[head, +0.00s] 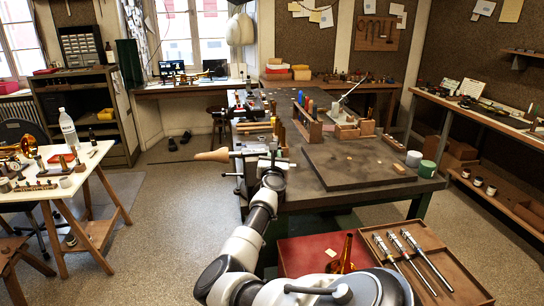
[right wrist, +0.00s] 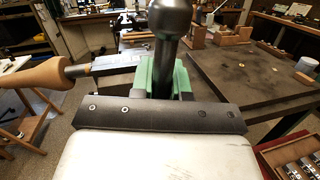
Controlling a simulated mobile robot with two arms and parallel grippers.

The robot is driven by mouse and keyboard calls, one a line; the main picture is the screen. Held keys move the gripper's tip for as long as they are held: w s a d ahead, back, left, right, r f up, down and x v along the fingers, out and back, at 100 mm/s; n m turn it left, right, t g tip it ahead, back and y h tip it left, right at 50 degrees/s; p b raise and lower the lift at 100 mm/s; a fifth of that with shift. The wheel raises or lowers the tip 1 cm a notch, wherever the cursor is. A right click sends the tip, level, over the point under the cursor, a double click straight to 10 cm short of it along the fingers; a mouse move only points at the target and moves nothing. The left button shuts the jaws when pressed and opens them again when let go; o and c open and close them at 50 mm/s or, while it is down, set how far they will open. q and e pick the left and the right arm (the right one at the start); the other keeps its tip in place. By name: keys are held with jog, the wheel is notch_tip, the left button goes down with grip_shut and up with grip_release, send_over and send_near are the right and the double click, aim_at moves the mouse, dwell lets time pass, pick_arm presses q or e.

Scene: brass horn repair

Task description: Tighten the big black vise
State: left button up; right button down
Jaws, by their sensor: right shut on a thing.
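My right arm reaches up from the bottom of the head view to the bench's near left corner. Its gripper (head: 272,166) is small and partly hidden there. In the right wrist view my right gripper (right wrist: 167,80) is shut on an upright dark metal bar with a round ball end (right wrist: 168,18), which looks like the vise handle. Dark vise parts (head: 250,165) show at the bench edge in the head view, largely hidden by my arm and gripper. I cannot tell how far the jaws are closed. My left gripper is not in view.
A wooden handle (head: 212,155) sticks out left beside my gripper; it also shows in the right wrist view (right wrist: 50,75). A dark board (head: 350,160) lies on the bench to the right. Below, a tray (head: 450,275) holds several metal tools.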

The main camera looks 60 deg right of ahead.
jog(key=shift+f, duration=0.4)
jog(key=c, duration=1.4)
grip_release()
jog(key=shift+a, duration=0.1)
jog(key=shift+c, duration=0.2)
jog(key=o, duration=0.3)
jog(key=shift+s+r, duration=0.15)
jog(key=shift+r, duration=0.15)
jog(key=shift+o, duration=0.2)
jog(key=v, duration=1.1)
